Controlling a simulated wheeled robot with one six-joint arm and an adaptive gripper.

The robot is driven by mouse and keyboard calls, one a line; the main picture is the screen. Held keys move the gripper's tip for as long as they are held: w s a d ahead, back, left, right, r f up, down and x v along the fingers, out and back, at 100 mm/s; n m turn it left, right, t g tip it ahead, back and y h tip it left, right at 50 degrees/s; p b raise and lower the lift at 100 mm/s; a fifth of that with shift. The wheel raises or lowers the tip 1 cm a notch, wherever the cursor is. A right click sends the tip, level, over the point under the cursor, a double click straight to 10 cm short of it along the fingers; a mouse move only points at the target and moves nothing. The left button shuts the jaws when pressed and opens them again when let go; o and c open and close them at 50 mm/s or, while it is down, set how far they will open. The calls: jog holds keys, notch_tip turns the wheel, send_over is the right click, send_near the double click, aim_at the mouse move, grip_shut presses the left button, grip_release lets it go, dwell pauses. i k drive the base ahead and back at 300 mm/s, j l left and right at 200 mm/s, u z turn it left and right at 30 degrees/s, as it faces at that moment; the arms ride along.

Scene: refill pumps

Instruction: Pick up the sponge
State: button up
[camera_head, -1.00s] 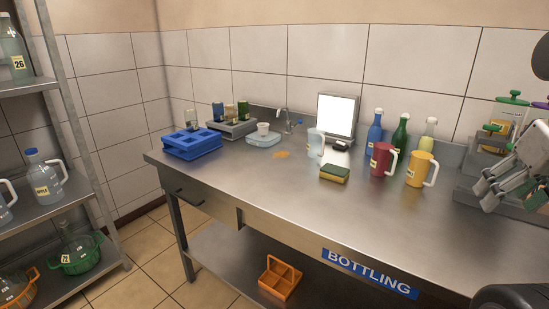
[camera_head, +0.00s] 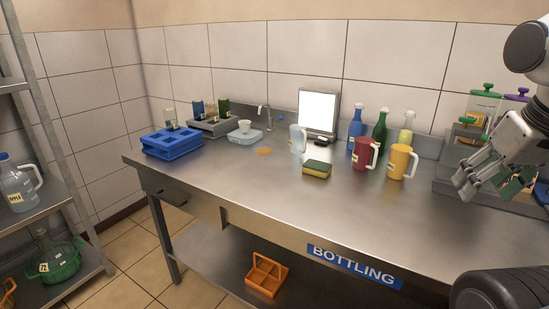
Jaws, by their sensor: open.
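The sponge (camera_head: 316,169) is a yellow block with a dark green top. It lies flat on the steel counter (camera_head: 240,189), in front of the lit white panel and left of the red jug. My gripper (camera_head: 468,190) is at the right side of the view, above the counter and well to the right of the sponge. Its fingers are open and do not touch the sponge. Part of my arm at the right hides some of the back right corner.
A red jug (camera_head: 365,154), a yellow jug (camera_head: 398,162) and a clear jug (camera_head: 297,139) stand near the sponge. Bottles (camera_head: 379,132) stand behind. A blue crate (camera_head: 172,145) is at the far left. An orange spill (camera_head: 264,152) marks the counter. The front middle is clear.

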aim_at(313, 167)
jog(key=i+j+z, duration=0.15)
jog(key=j, duration=0.2)
jog(key=j+z, duration=0.15)
jog(key=j, duration=0.2)
jog(key=i+j+z, duration=0.15)
jog(key=j, duration=0.25)
jog(key=i+j+z, duration=0.2)
jog(key=j, duration=0.25)
jog(key=j+z, duration=0.15)
jog(key=j, duration=0.25)
jog(key=j+z, duration=0.2)
jog(key=j, duration=0.3)
jog(key=i, duration=0.05)
